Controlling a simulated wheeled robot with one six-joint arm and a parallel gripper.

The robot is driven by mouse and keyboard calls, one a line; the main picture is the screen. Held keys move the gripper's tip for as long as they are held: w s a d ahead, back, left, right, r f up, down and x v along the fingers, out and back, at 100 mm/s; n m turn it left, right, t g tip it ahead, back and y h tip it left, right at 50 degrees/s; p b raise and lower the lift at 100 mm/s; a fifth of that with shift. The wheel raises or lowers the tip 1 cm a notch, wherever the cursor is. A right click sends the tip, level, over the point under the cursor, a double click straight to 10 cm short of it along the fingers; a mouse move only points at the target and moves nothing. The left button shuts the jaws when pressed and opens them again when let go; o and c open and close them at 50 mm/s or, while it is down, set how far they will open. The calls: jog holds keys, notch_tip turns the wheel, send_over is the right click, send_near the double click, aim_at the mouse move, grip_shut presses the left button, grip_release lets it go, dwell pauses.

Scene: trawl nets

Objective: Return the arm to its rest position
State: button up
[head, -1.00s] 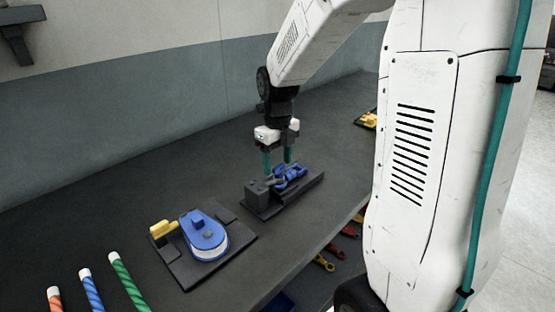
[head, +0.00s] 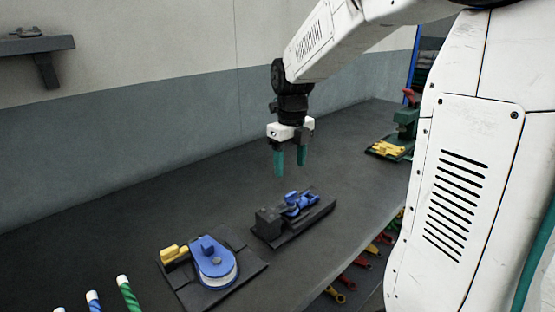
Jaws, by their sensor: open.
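My gripper (head: 290,162) has a white body and two teal fingers pointing down. It is open, with nothing seen between the fingers. It hangs in the air above the bench, above and a little behind a dark fixture (head: 268,222) that bears a blue part (head: 300,203). My white arm reaches in from the upper right, and its column fills the right side of the head view.
A dark plate (head: 258,268) with a blue rounded device (head: 215,262) and a yellow block (head: 174,254) lies at the front. Striped rods (head: 128,294) stand lower left. A green and yellow device (head: 390,148) sits at the back right. A wall shelf (head: 40,45) is upper left.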

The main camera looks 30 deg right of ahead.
jog(key=n, duration=0.2)
jog(key=shift+s+n, duration=0.1)
jog(key=shift+n, duration=0.3)
jog(key=s+a+r+n, duration=0.1)
jog(key=s+a+n, duration=0.4)
jog(key=s+n, duration=0.7)
jog(key=s+a+r+n+t, duration=0.1)
jog(key=s+a+n, duration=0.4)
jog(key=s+n, duration=0.6)
jog(key=n, duration=0.8)
jog(key=shift+s+r, duration=0.2)
jog(key=shift+s, duration=0.15)
